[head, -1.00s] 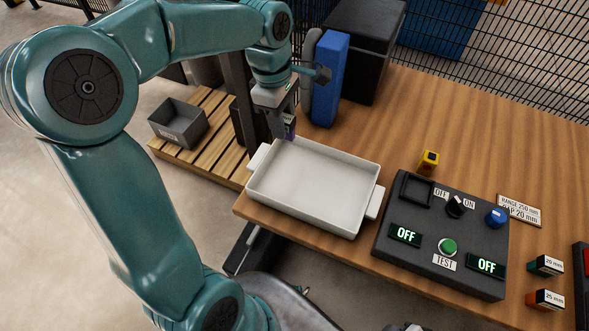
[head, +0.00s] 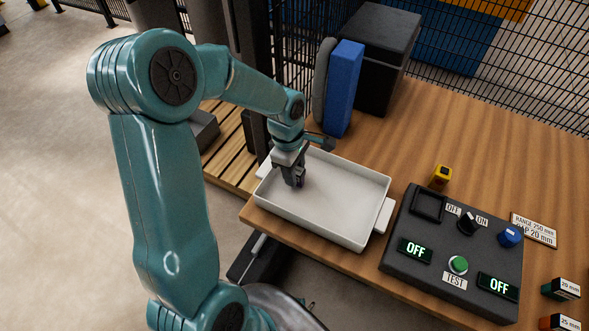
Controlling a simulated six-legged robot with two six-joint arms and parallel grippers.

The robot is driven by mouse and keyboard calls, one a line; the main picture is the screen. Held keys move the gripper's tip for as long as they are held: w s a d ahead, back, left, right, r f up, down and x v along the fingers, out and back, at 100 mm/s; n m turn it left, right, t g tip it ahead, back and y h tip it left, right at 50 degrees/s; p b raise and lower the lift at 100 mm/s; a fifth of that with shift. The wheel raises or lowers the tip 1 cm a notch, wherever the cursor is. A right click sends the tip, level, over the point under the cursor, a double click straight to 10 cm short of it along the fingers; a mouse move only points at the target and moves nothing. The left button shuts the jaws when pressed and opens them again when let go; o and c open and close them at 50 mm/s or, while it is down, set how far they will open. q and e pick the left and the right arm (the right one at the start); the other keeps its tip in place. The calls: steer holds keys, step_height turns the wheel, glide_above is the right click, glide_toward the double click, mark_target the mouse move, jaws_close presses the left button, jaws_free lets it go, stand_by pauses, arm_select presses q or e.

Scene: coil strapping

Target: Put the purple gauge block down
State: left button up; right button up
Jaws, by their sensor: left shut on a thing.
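My left gripper (head: 294,182) points down into the left part of the white tray (head: 345,238), near its back left corner. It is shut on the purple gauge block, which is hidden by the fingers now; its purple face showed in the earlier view. I cannot tell whether the block touches the tray floor. The tray stands on the wooden table and looks otherwise empty. My right gripper is not in view.
A dark control box (head: 453,252) with a knob, buttons and OFF displays stands right of the tray. Yellow (head: 440,176), green-ended (head: 561,289) and orange-ended (head: 558,323) blocks lie around it. A blue upright block (head: 344,89) and a black box (head: 378,58) stand behind the tray.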

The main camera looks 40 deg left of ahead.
arm_select(q)
steer(key=shift+f, duration=0.15)
steer(key=o, duration=1)
steer(key=shift+o, duration=0.2)
steer(key=shift+r, duration=0.45)
step_height(320, 180, up, 11)
steer(key=a+p, duration=0.1)
steer(key=shift+s+a+r, duration=0.15)
steer(key=shift+s+r, duration=0.05)
steer(key=shift+s, duration=0.1)
